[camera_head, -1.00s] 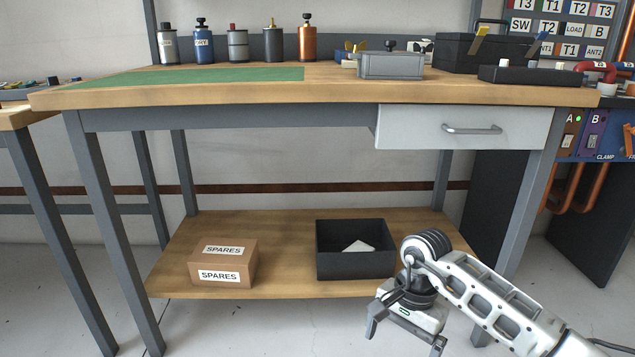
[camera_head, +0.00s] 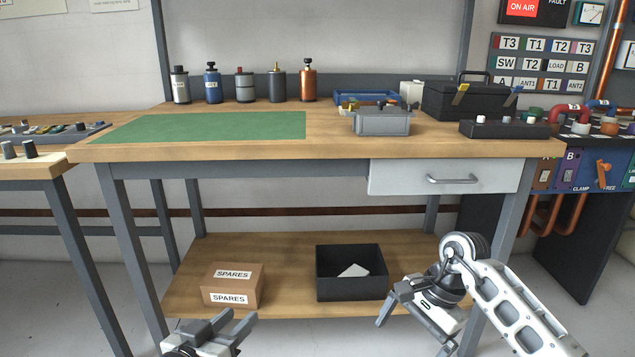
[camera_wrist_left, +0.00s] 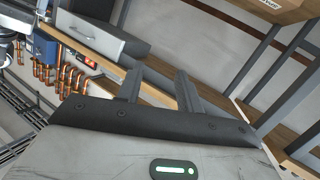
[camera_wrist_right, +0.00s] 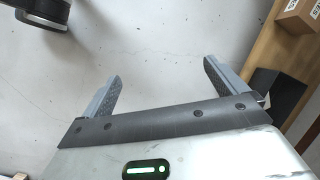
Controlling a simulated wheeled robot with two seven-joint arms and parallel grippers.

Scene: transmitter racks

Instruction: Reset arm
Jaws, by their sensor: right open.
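My left gripper (camera_head: 238,318) shows at the bottom of the head view, in front of the lower shelf and below the cardboard box. Its fingers stand a moderate gap apart with nothing between them, as the left wrist view also shows (camera_wrist_left: 158,72). My right gripper (camera_head: 412,336) is at the lower right of the head view, in front of the shelf's right part and pointing down and left. Its fingers are wide apart and empty in the right wrist view (camera_wrist_right: 162,70), over bare floor. My left arm is mostly out of the head view.
The workbench (camera_head: 330,150) has a green mat (camera_head: 205,127), several cylinders, a grey box (camera_head: 382,123) and a black toolbox (camera_head: 455,102). Its drawer (camera_head: 400,178) is shut. The lower shelf (camera_head: 290,245) holds a SPARES box (camera_head: 232,285) and a black bin (camera_head: 350,285).

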